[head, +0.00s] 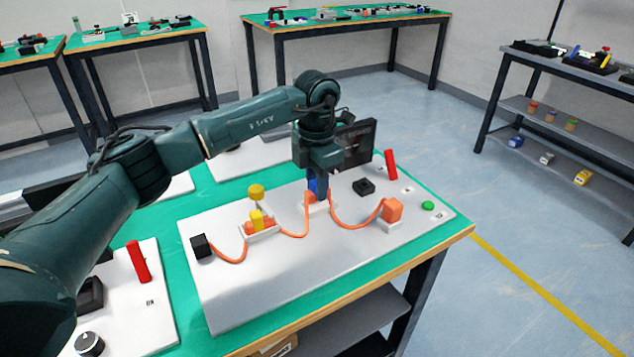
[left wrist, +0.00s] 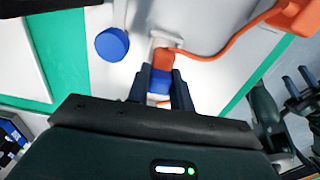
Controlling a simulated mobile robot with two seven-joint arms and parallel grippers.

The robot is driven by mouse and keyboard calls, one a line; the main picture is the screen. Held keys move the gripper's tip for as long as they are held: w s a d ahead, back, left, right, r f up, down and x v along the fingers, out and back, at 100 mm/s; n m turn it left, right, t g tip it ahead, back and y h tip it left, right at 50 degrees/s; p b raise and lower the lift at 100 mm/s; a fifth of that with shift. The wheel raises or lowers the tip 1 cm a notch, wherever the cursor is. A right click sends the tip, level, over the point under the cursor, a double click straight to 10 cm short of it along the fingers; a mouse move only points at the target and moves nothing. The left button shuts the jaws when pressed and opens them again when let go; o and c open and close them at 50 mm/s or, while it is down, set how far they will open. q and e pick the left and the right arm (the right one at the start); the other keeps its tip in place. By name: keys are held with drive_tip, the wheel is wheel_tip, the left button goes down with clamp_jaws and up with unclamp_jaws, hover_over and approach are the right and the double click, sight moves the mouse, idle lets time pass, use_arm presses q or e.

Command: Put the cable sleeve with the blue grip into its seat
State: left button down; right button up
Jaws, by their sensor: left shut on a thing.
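The cable sleeve's blue grip (head: 313,185) is between the fingers of my left gripper (head: 318,193), which is shut on it. In the left wrist view the blue grip (left wrist: 160,82) shows between the fingertips, with the orange sleeve (left wrist: 170,60) just beyond. A white seat (head: 319,208) lies directly under the sleeve on the white board. I cannot tell whether the sleeve is down inside it or just above. A round blue cap (left wrist: 112,44) stands beside it in the left wrist view. My right gripper (left wrist: 297,80) shows at the right edge there, empty, fingers apart.
An orange cable runs from a black block (head: 201,246) through a yellow-gripped sleeve (head: 257,219) to an orange block (head: 392,210). A yellow knob (head: 256,191), a red lever (head: 391,164) and a green button (head: 428,205) are also on the board. The board's front is clear.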

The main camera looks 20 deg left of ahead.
use_arm(q)
drive_tip(key=shift+f, duration=0.25)
use_arm(e)
drive_tip(key=shift+f, duration=0.15)
use_arm(q)
drive_tip(key=shift+f+b, duration=0.6)
drive_tip(key=shift+f, duration=0.2)
drive_tip(key=c, duration=1.2)
unclamp_jaws()
use_arm(e)
drive_tip(key=shift+f, duration=0.45)
use_arm(q)
drive_tip(key=shift+o, duration=0.2)
use_arm(e)
drive_tip(key=shift+r, duration=0.15)
use_arm(q)
wheel_tip(320, 180, up, 13)
drive_tip(key=shift+p, duration=0.35)
use_arm(e)
drive_tip(key=shift+t, duration=0.8)
drive_tip(key=r, duration=0.3)
drive_tip(key=d+r, duration=0.1)
drive_tip(key=r, duration=0.1)
drive_tip(key=shift+s+d, duration=0.1)
drive_tip(key=shift+s, duration=0.2)
